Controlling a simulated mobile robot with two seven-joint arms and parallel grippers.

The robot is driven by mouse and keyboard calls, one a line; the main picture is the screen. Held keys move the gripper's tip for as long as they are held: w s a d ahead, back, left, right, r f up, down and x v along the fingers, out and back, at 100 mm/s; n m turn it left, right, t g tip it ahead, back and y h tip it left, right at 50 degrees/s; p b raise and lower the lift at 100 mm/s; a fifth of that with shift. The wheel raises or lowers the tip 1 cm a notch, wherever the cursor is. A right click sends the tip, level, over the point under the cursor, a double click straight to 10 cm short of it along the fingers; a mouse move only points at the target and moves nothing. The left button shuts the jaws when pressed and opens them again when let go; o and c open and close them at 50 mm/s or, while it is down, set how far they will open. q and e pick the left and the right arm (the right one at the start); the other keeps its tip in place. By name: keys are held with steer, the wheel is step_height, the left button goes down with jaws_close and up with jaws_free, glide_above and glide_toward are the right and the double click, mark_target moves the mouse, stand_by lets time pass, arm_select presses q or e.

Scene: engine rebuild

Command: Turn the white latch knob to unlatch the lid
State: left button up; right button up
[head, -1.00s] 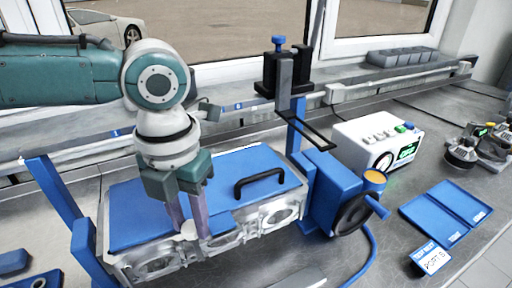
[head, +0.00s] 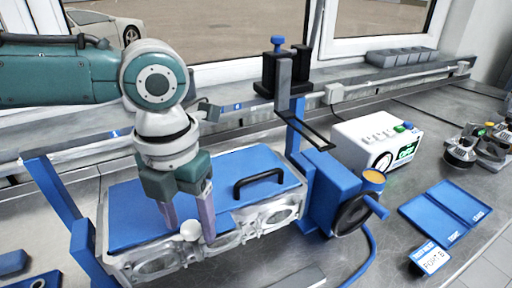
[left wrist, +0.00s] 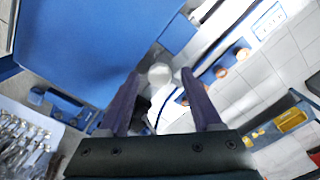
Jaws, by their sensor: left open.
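The white latch knob (head: 190,230) sits at the front edge of the blue lid (head: 140,206), which has a black handle (head: 259,182). The lid lies flat on the metal engine block (head: 160,262). My left gripper (head: 190,232) points down at the front of the lid, with its two purple fingers apart on either side of the knob. In the left wrist view the round white knob (left wrist: 159,73) shows just beyond and between the open fingertips (left wrist: 160,76). I see no clear contact between fingers and knob. My right gripper is in no view.
A blue stand with a black handwheel (head: 355,213) is at the block's right, and a blue post (head: 52,190) is at its left. A white device (head: 375,140) stands behind.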

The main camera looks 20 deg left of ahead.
mark_target(191, 228)
arm_select(q)
step_height(191, 228, up, 10)
steer(key=b, duration=0.1)
steer(key=shift+d+f, duration=0.1)
stand_by(0.5)
